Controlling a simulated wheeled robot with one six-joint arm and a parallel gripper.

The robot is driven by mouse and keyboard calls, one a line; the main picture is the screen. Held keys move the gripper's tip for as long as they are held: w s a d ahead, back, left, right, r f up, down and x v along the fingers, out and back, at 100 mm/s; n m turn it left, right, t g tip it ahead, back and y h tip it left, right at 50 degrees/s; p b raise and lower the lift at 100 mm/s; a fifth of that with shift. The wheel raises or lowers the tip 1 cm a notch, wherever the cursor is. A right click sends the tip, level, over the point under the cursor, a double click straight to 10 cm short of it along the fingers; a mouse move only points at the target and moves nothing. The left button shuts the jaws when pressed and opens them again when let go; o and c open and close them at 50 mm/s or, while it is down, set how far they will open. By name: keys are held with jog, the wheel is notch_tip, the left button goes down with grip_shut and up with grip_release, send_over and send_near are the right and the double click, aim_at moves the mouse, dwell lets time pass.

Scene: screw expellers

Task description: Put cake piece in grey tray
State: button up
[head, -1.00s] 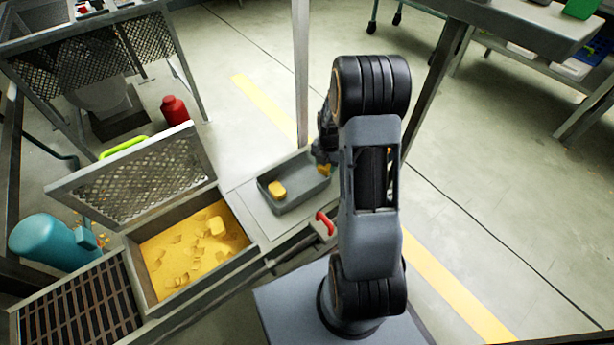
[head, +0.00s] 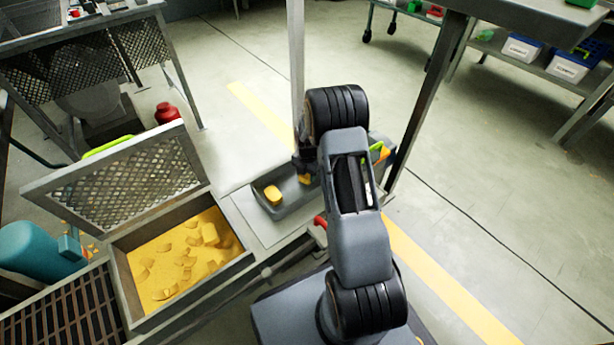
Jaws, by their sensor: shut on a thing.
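The grey tray (head: 288,190) stands on the flat metal end of the machine, left of my arm. One yellow cake piece (head: 272,195) lies in its left part. My gripper (head: 304,172) is over the tray, partly hidden behind my arm. It is shut on a second yellow cake piece (head: 305,179), which shows just below the fingers at the tray's right part. I cannot tell whether this piece touches the tray floor. The tray's right end is partly hidden by my arm.
An open bin (head: 180,258) of yellow crumbs and chunks lies left of the tray, its mesh lid (head: 125,185) raised. A red handle (head: 320,222) sits near the tray. An upright post (head: 296,60) rises behind the tray. A teal motor (head: 30,250) is far left.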

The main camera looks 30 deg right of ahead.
jog(key=shift+f, duration=0.15)
jog(key=shift+f, duration=0.15)
jog(key=o, duration=1)
jog(key=s+a+r+m+p, duration=0.2)
jog(key=r+m, duration=0.1)
jog(key=r, duration=0.7)
jog(key=s+a+r+m+p, duration=0.2)
jog(key=r+m+p, duration=0.1)
jog(key=r, duration=0.7)
jog(key=s+a+r+m+t, duration=0.1)
jog(key=s+a+r+m, duration=0.1)
jog(key=s+m, duration=0.4)
jog(key=s+a+r+m, duration=0.3)
jog(key=s+r+m, duration=0.1)
jog(key=s+m, duration=0.1)
jog(key=s+a+r+m+t, duration=0.1)
jog(key=s+a+r+m, duration=0.2)
jog(key=s+m, duration=0.3)
jog(key=shift+s+r+m+t, duration=0.15)
jog(key=shift+s+m+t, duration=0.2)
jog(key=shift+m, duration=0.55)
